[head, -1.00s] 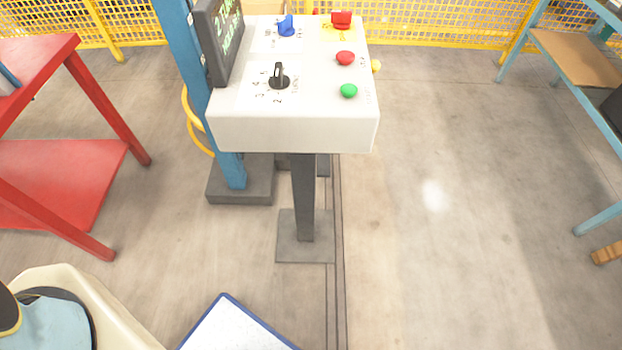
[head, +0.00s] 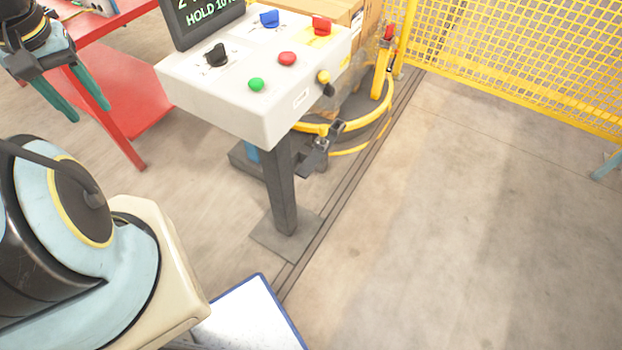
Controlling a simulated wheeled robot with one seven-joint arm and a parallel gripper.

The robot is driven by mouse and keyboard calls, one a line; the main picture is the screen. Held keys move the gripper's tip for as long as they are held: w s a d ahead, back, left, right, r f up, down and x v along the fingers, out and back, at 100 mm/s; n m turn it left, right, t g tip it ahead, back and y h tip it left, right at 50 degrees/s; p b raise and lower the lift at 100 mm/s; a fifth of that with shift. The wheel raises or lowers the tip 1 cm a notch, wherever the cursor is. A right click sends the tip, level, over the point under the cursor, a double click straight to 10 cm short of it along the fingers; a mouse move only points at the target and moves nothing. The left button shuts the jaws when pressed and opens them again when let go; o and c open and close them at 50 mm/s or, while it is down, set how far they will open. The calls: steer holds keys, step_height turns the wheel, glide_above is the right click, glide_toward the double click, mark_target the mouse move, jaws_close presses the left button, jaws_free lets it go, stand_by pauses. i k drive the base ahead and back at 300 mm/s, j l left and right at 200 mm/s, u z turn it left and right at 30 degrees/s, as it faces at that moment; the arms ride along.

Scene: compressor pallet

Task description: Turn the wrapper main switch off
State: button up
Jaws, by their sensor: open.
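A white control box (head: 215,98) stands on a dark post. On its top face, a red switch handle on a yellow plate (head: 321,25) sits at the far right corner. This looks like the main switch, but its markings are too small to read. A blue knob (head: 268,18), a black selector knob (head: 216,54), a red button (head: 287,58) and a green button (head: 256,84) share the face. My gripper (head: 91,112) is at the upper left, its teal fingers apart and empty, pointing down. It is left of the box and touches none of the controls.
A dark display (head: 203,22) rises at the box's back left. A yellow-and-black knob (head: 325,82) sticks out of its right side. A red table (head: 132,112) stands behind my gripper. A yellow ring (head: 376,118) and mesh fence (head: 510,60) lie behind. The floor at right is clear.

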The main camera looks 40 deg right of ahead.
mark_target(323, 26)
steer(key=k+l+u, duration=0.1)
steer(key=l, duration=0.35)
steer(key=k+l+u, duration=0.1)
steer(key=l, duration=0.3)
steer(key=k+l+u, duration=0.15)
steer(key=l, duration=0.25)
steer(key=k+l+u, duration=0.1)
steer(key=k+l, duration=0.2)
steer(key=k+l+u, duration=0.1)
steer(key=l, duration=0.35)
steer(key=k+l+u, duration=0.2)
steer(key=l, duration=0.25)
steer(key=l+u, duration=0.15)
steer(key=l, duration=0.35)
steer(key=k+l+u, duration=0.2)
steer(key=l, duration=0.2)
steer(key=k+l+u, duration=0.15)
steer(key=l, duration=0.3)
steer(key=k+l+u, duration=0.2)
steer(key=l, duration=0.2)
steer(key=l+u, duration=0.15)
steer(key=u, duration=0.15)
